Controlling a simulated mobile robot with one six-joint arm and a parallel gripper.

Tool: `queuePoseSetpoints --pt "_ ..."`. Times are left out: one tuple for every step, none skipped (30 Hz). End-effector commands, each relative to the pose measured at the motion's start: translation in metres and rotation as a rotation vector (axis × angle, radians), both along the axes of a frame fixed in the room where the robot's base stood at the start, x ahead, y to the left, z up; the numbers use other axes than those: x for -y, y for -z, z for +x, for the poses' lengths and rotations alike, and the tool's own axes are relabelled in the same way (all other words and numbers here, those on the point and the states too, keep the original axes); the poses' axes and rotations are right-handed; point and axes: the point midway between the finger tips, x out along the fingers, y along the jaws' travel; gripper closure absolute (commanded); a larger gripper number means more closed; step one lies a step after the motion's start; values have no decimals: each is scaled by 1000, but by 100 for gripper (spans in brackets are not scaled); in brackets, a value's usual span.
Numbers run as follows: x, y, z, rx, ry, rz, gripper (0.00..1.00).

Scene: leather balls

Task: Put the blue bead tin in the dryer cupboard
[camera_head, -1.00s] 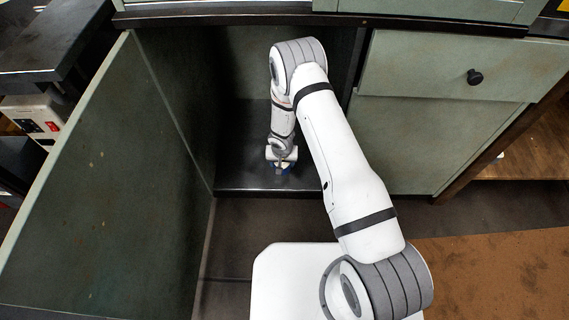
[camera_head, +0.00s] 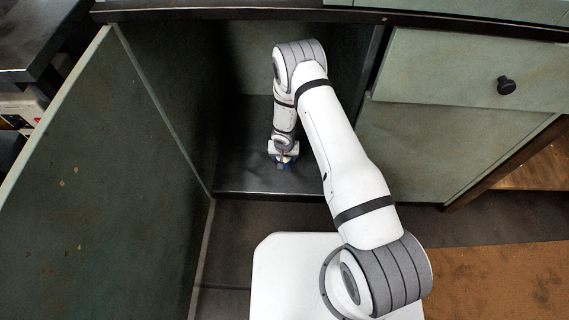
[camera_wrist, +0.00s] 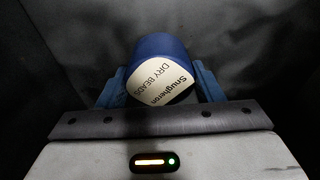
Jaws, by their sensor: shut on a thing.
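The blue bead tin (camera_wrist: 160,48) has a pale label reading "DRY BEADS" and sits between the blue fingers of my gripper (camera_wrist: 162,88) in the wrist view. My gripper is shut on it. In the head view my gripper (camera_head: 283,162) is inside the open cupboard (camera_head: 240,183), low over its dark floor near the front edge. Only a little blue shows there, and I cannot tell tin from fingers. Whether the tin touches the cupboard floor cannot be told.
The cupboard door (camera_head: 95,190) stands open on the left. A closed drawer with a dark knob (camera_head: 506,86) is on the right. The cupboard floor around my gripper looks clear. A dark worktop edge (camera_head: 300,14) runs above the opening.

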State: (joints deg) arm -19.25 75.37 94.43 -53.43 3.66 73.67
Motion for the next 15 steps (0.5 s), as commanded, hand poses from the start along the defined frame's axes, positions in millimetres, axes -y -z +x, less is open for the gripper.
queuePoseSetpoints --pt "1 4 1 1 2 0 65" --pt "1 6 1 1 2 0 65" --pt "2 10 1 1 3 0 65" --pt "2 13 1 1 4 1 65" --pt "2 18 1 1 4 1 65" --pt "3 24 1 0 5 0 65" --pt "3 30 1 -1 5 0 65" --pt "3 34 1 0 5 0 65" --pt "3 38 1 1 6 0 65" --pt "3 40 2 1 6 1 65" --pt "3 40 2 2 6 1 65" --pt "3 40 2 2 7 1 65" --pt "3 39 2 2 7 1 65" --pt "3 38 2 2 7 1 65" --pt "3 38 2 2 8 1 65"
